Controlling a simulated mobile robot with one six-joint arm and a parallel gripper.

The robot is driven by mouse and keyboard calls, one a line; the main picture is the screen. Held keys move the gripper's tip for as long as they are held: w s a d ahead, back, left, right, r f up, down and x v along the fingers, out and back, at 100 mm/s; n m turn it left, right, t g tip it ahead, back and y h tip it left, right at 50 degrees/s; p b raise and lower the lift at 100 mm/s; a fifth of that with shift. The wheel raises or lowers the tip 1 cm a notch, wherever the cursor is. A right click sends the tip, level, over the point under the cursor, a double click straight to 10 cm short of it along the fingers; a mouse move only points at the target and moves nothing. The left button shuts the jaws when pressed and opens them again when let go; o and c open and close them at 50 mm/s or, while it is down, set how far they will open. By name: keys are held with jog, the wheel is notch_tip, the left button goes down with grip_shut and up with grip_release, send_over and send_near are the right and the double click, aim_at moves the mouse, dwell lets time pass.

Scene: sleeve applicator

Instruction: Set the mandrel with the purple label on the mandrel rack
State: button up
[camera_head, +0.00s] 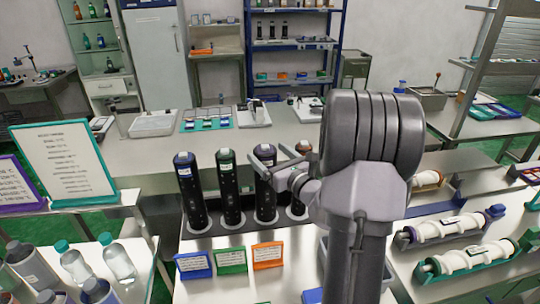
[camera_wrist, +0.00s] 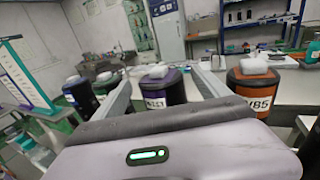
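The mandrel with the purple label (camera_head: 265,195) is a dark upright cylinder with a purple top. It stands in a row of similar mandrels on a low stand (camera_head: 230,239) with pale round bases. My gripper (camera_head: 281,166) is by its upper part. In the wrist view, the purple-labelled mandrel (camera_wrist: 164,89) shows between the two spread fingers of my gripper (camera_wrist: 162,78), with gaps on both sides. The fingers look open and empty. Its white tag is partly readable. I cannot tell whether this stand is the mandrel rack.
A blue-topped mandrel (camera_head: 190,195) and a green-topped one (camera_head: 229,190) stand left; an orange one (camera_wrist: 252,88) stands right. Blue, green and orange cards (camera_head: 267,255) are in front. White rollers in cradles (camera_head: 450,228) lie right. Bottles (camera_head: 118,262) stand left.

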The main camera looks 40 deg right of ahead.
jog(key=shift+s+r, duration=0.15)
jog(key=shift+r, duration=0.05)
jog(key=s+a, duration=0.2)
jog(key=s, duration=1)
jog(key=w+a+r+n+g+y, duration=0.1)
jog(key=a+n+g+y, duration=0.2)
jog(key=a+n+y, duration=0.7)
jog(key=w+a+r+n+g+y, duration=0.15)
jog(key=a+n+g, duration=0.3)
jog(key=a, duration=1.15)
jog(key=s+a+f+n+g+h, duration=0.2)
jog(key=s+a+n+g, duration=0.4)
jog(key=s+a+n, duration=0.5)
jog(key=s+d+n+h, duration=0.1)
jog(key=n, duration=0.1)
jog(key=s+d+r+n+t+h, duration=0.1)
jog(key=n+h, duration=0.1)
jog(key=n, duration=0.1)
jog(key=s+d+r+n+h, duration=0.1)
jog(key=n, duration=0.2)
jog(key=shift+s+d+t+h+p, duration=0.15)
jog(key=shift+d+t+h+p, duration=0.1)
jog(key=shift+h+p, duration=0.15)
